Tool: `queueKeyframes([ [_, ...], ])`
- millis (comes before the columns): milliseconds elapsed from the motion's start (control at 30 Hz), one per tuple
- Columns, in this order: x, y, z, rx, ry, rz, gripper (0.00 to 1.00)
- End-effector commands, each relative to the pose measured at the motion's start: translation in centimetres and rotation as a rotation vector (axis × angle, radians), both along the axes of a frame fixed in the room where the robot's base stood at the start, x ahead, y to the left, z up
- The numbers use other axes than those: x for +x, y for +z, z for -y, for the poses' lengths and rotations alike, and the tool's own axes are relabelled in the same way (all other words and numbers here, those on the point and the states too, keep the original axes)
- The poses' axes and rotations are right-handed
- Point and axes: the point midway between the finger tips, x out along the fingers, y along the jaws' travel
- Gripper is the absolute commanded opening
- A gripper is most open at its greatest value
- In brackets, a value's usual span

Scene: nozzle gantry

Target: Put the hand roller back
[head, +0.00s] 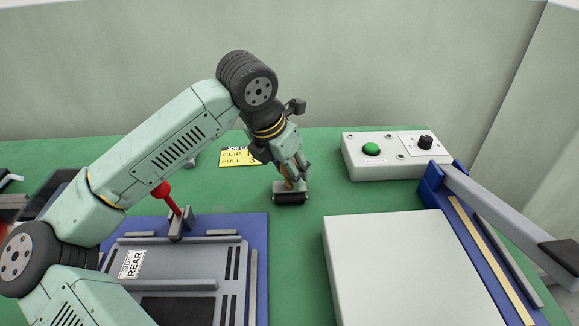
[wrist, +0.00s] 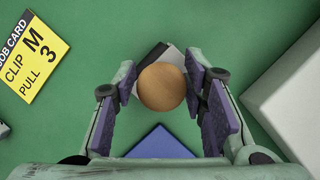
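The hand roller (head: 291,198) has a black roller, a grey frame and an orange-brown wooden handle. It is upright, handle up, over the green mat near the middle of the head view. Whether it touches the mat is hard to tell. My gripper (head: 291,172) points down at it, with its fingers drawn in on both sides of the handle. Grey and black parts of the roller show behind the handle end; the rest is hidden.
A yellow job card (head: 238,157) reading clip M, pull 3 lies behind. A blue-based fixture (head: 230,222) with a red-handled clamp (head: 166,196) is front left. A pale block (head: 405,265) stands front right, a button box (head: 395,155) back right. Green mat lies between.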

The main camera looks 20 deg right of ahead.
Motion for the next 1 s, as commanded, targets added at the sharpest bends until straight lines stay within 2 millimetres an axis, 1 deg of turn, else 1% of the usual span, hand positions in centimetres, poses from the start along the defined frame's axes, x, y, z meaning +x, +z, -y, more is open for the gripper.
queueKeyframes([
  [33,0.0,0.1,0.0,-0.001,0.000,0.002,0.45],
  [133,0.0,0.2,0.0,-0.001,0.001,0.003,0.50],
  [400,0.1,0.3,0.0,-0.003,0.001,0.004,0.50],
  [567,0.1,1.3,0.0,-0.004,0.000,0.004,0.50],
  [667,0.1,2.3,0.0,-0.004,0.002,0.005,0.50],
  [700,0.0,2.6,-0.4,-0.003,0.004,0.010,0.50],
  [1000,-1.6,9.0,-2.6,-0.003,0.005,0.009,0.50],
])
